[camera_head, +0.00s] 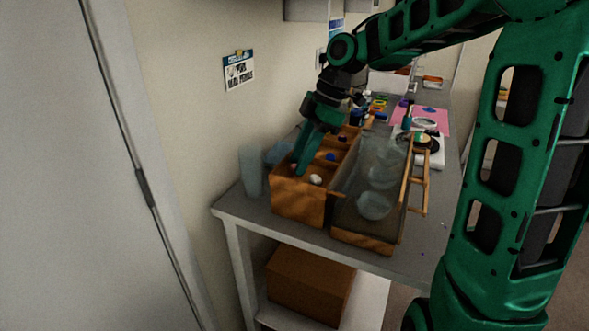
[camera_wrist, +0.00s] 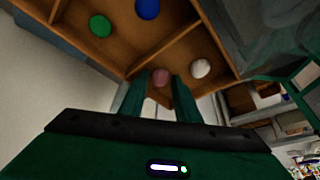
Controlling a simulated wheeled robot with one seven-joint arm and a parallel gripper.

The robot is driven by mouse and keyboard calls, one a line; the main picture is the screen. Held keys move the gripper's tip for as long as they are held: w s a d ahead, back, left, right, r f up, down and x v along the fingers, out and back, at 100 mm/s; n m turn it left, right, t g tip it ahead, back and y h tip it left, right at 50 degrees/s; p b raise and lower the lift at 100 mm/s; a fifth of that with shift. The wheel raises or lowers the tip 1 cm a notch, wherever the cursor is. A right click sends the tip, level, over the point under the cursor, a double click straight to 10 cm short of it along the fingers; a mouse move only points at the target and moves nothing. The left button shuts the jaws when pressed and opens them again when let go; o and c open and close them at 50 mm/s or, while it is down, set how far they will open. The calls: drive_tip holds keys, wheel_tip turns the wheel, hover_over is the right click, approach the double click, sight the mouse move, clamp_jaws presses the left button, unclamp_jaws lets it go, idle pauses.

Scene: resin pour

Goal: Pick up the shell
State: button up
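A wooden box with compartments (camera_head: 298,202) stands on the table. My gripper (camera_head: 300,170) reaches down into its near left part. In the wrist view, the two fingers of my gripper (camera_wrist: 159,88) are apart. A small rounded pinkish piece (camera_wrist: 160,76), which looks like the shell, shows between their tips. I cannot tell whether either finger touches it. A white rounded piece (camera_wrist: 201,68) lies in the same compartment, to the right; it also shows in the head view (camera_head: 316,179).
A green piece (camera_wrist: 100,26) and a blue piece (camera_wrist: 148,8) lie in other compartments. A bin with clear cups (camera_head: 375,205) stands right beside the box. A pale cylinder (camera_head: 251,170) stands to its left, near the wall. A pink mat (camera_head: 434,117) lies farther back.

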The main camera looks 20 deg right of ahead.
clamp_jaws()
